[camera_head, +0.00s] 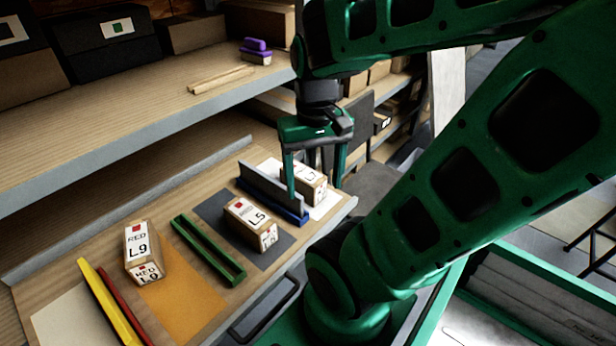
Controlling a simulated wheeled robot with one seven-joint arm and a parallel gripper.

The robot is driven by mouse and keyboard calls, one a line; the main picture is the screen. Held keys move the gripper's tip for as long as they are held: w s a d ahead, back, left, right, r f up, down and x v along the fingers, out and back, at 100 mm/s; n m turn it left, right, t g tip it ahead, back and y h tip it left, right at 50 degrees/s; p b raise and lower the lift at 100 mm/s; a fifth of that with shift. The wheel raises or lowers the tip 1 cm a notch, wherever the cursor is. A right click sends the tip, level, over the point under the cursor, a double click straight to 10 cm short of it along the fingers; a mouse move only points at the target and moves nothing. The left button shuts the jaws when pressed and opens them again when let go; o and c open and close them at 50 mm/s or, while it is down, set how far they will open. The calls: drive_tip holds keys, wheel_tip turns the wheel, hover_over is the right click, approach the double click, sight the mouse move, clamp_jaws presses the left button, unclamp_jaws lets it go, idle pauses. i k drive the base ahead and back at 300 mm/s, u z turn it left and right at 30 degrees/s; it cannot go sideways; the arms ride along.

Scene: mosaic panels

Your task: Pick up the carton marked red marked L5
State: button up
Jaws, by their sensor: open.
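A small brown carton (252,222) with a white label reading L5 and a small red square stands on a dark grey mat in the middle of the lower shelf. A second carton (141,252), marked RED L9, stands to the left, by an orange mat. A third carton (311,186) stands to the right on a white mat; my finger partly covers its label, which I cannot read fully. My gripper (314,188) points down, open, its fingers overlapping this third carton in the picture. I cannot tell how far above or in front of it they are.
A green rail frame (207,250) lies left of the L5 carton, and an upright grey divider with a blue base (273,203) stands to its right. Yellow and red strips (108,303) lie at the left. An upper shelf (150,110) overhangs behind, with boxes on it.

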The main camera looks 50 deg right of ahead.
sight(258, 228)
drive_tip(key=u, duration=0.6)
drive_tip(key=k, duration=1.15)
drive_tip(key=z, duration=0.05)
